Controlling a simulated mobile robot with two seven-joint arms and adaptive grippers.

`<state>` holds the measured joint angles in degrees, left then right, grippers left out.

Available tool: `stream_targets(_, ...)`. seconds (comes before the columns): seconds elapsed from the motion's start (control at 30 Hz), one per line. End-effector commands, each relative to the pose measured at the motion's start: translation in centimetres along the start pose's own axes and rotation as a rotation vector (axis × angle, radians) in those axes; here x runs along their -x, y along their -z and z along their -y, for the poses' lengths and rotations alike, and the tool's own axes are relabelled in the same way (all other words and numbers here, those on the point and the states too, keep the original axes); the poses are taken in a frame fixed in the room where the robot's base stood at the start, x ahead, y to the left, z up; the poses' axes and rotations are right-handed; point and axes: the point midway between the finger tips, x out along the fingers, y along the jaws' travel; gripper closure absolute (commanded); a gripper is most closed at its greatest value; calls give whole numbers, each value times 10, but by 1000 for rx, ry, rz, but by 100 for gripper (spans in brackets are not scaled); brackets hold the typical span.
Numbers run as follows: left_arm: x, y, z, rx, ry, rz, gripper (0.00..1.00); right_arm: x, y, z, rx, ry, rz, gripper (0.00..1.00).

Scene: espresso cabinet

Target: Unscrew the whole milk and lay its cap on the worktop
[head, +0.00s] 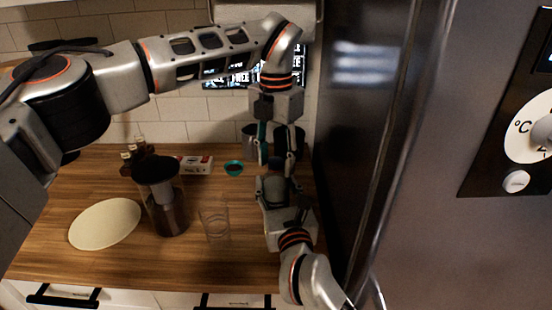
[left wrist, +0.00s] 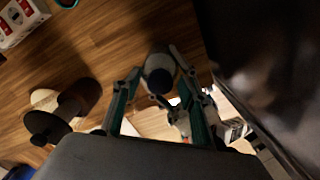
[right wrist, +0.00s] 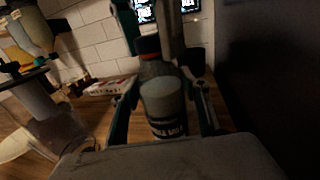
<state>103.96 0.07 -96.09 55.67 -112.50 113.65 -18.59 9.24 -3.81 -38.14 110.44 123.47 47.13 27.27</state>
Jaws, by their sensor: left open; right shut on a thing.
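The milk bottle (right wrist: 160,95) stands upright on the worktop, with a pale body, a dark label band low down and a cap (right wrist: 147,46) on top. The bottle also shows from above in the left wrist view (left wrist: 160,62). My right gripper (head: 277,182) is shut on the bottle's body, with one finger on each side. My left gripper (head: 277,142) points down from above, open, its fingers on either side of the cap; I cannot tell whether they touch it. In the head view the grippers mostly hide the bottle.
The wooden worktop (head: 190,258) holds a teal bowl (head: 233,168), a red-and-white box (head: 197,165), a clear glass (head: 214,222), a dark-lidded vessel (head: 165,210) and a cream plate (head: 105,223). A tall dark fridge (head: 350,130) stands close on the right. Bare wood lies around the glass.

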Motion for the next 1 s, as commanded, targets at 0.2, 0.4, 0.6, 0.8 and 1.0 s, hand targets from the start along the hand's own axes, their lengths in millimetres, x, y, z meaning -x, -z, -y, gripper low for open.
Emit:
stream_targets(0.2, 10, 0, 0, 2, -2, 1, 57, 0, 1, 0, 0, 0, -2, 100)
stream_targets(0.4, 35, 0, 0, 2, -2, 1, 57, 0, 1, 0, -1, 0, -2, 100)
stream_targets(0.6, 48, 0, 0, -10, -1, 0, 61, 0, 1, 0, -1, 0, -2, 100)
stream_targets(0.8, 72, -1, 1, -99, -2, 1, 61, 0, 1, 0, -1, 0, -2, 100)
stream_targets(1.0, 78, 0, 0, -149, 1, -3, 61, 0, 1, 0, -1, 0, -2, 100)
